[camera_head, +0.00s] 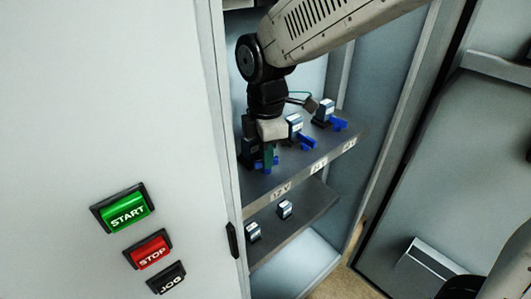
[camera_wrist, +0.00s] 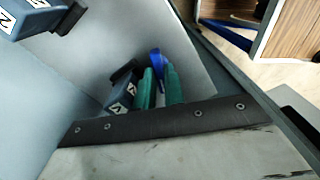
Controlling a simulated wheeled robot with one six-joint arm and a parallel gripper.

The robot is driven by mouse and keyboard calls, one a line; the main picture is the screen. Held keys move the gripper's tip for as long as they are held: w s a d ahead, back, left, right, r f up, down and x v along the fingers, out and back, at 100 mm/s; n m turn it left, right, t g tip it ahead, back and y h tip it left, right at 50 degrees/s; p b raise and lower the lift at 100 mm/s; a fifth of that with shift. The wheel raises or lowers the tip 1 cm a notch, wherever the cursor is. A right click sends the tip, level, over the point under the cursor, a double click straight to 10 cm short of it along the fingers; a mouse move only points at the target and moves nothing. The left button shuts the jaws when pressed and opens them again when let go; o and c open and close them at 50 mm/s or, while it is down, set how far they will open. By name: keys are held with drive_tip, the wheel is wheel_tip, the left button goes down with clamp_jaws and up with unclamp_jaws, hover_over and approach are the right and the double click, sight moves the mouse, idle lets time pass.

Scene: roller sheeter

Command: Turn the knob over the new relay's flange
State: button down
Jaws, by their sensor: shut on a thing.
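My gripper (camera_head: 269,158) reaches down to the left end of the cabinet's upper shelf (camera_head: 303,168). In the wrist view its green fingertips (camera_wrist: 160,87) are closed around a blue knob (camera_wrist: 157,62), part of which shows between and beyond them. A dark relay (camera_wrist: 121,92) with a white label stands just left of the fingers. In the head view this relay (camera_head: 247,150) is partly hidden by my gripper. The fingers hide the flange, so I cannot tell how the knob lies over it.
Two more relays, a middle one (camera_head: 295,124) and a right one (camera_head: 324,111), stand on the upper shelf with blue knobs. Two relays (camera_head: 285,208) sit on the lower shelf (camera_head: 295,222). The cabinet door panel with START (camera_head: 127,208) and STOP (camera_head: 150,251) buttons is at left.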

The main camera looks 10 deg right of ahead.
drive_tip(key=m, duration=1.3)
drive_tip(key=shift+m, duration=0.3)
idle(0.3)
drive_tip(key=c, duration=1.8)
unclamp_jaws()
drive_tip(key=shift+o, duration=0.2)
wheel_tip(320, 180, up, 8)
drive_tip(key=shift+f, duration=0.1)
